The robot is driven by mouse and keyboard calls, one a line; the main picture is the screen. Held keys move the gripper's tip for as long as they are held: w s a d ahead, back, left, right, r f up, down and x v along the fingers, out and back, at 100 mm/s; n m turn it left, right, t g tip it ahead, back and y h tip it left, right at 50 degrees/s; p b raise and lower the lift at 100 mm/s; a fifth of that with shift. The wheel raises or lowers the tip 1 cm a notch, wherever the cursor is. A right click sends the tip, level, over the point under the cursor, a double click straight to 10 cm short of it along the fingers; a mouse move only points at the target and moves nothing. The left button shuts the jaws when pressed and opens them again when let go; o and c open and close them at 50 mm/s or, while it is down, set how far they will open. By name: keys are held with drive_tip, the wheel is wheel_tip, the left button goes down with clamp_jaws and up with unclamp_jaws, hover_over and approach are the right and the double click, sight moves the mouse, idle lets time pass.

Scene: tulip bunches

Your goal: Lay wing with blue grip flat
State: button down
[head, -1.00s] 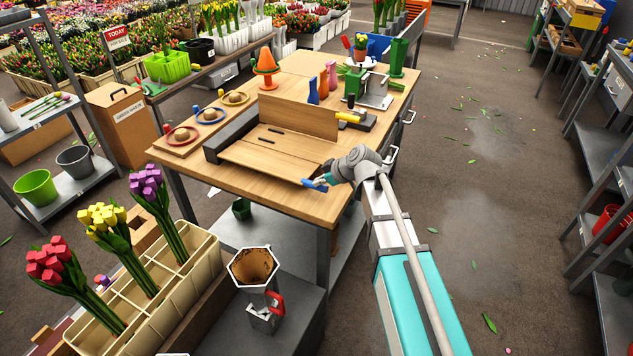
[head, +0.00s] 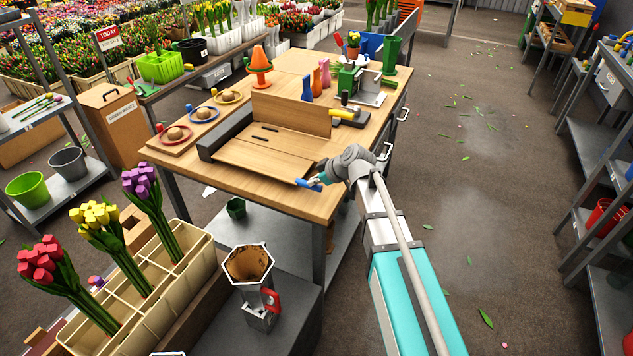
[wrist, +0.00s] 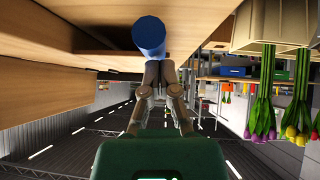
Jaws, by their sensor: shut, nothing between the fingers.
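The wing with the blue grip is the front wooden board (head: 262,163) on the bench. It looks low and close to flat in the head view; I cannot tell whether it lies fully flat. Its blue grip (head: 307,184) sticks out at the board's near right corner. In the wrist view the grip (wrist: 149,36) is a blue cylinder at the top middle. My gripper (wrist: 161,66) is shut and empty, its fingertips right at the grip; contact is unclear. In the head view my gripper (head: 320,180) is just right of the grip, partly hidden by my arm.
A second board (head: 290,114) stands upright behind, near a yellow handle (head: 347,114). A dark block (head: 232,136) lies along the left side. The bench front (head: 250,190) is clear.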

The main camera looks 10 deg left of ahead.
drive_tip(key=shift+r, duration=0.15)
drive_tip(key=a+r+p+v, duration=0.1)
drive_tip(key=a+p+v, duration=0.1)
drive_tip(key=p+v, duration=0.8)
drive_tip(key=v, duration=0.3)
drive_tip(key=shift+s+a+p, duration=0.2)
drive_tip(key=shift+s+p, duration=0.1)
drive_tip(key=shift+p, duration=0.05)
drive_tip(key=shift+r, duration=0.1)
idle(0.3)
drive_tip(key=s+d+f+m+g+h, duration=0.1)
drive_tip(key=s+d+f+m+h, duration=0.1)
drive_tip(key=s+d+m+h, duration=0.2)
drive_tip(key=s+d+f+m+g+h, duration=0.2)
drive_tip(key=s+d+m, duration=0.8)
drive_tip(key=d, duration=0.6)
drive_tip(key=shift+d+f+m+g+h, duration=0.35)
drive_tip(key=shift+f+h, duration=0.4)
drive_tip(key=shift+h, duration=0.35)
